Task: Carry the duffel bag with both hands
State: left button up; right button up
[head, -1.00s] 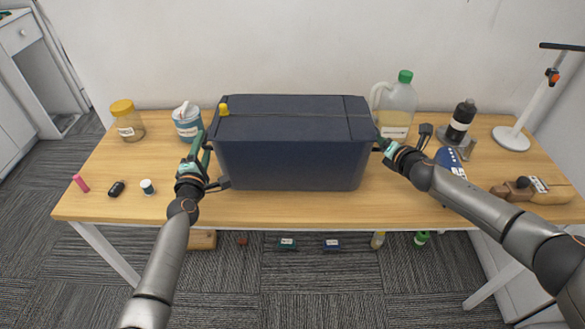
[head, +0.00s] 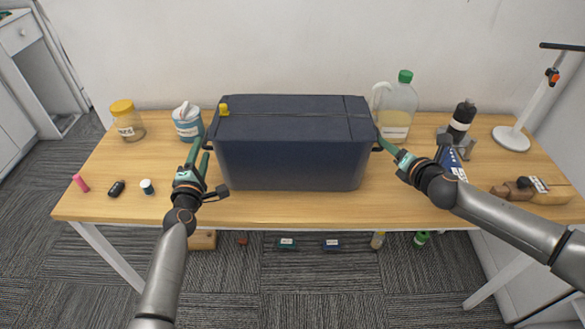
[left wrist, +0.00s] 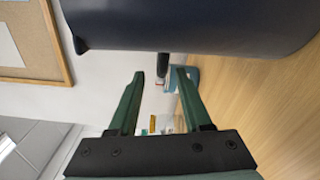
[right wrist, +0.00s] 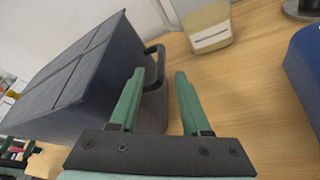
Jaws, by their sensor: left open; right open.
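The dark navy duffel bag (head: 290,155) stands upright on the middle of the wooden table, box-shaped. My left gripper (head: 202,146) is open at the bag's left end. In the left wrist view the bag (left wrist: 190,22) fills the top, and a dark handle end (left wrist: 163,66) shows between and beyond the open fingers (left wrist: 160,75). My right gripper (head: 380,141) is open at the bag's right end. In the right wrist view the dark handle loop (right wrist: 158,65) sticks out from the bag's end (right wrist: 85,80), close to the left finger of the open pair (right wrist: 160,75).
A jug (head: 396,108) with a green cap stands just behind the bag's right end. A white-blue tub (head: 187,122) stands near its left end, with a yellow-lidded jar (head: 126,121) farther left.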

jog(key=shift+v, duration=2.85)
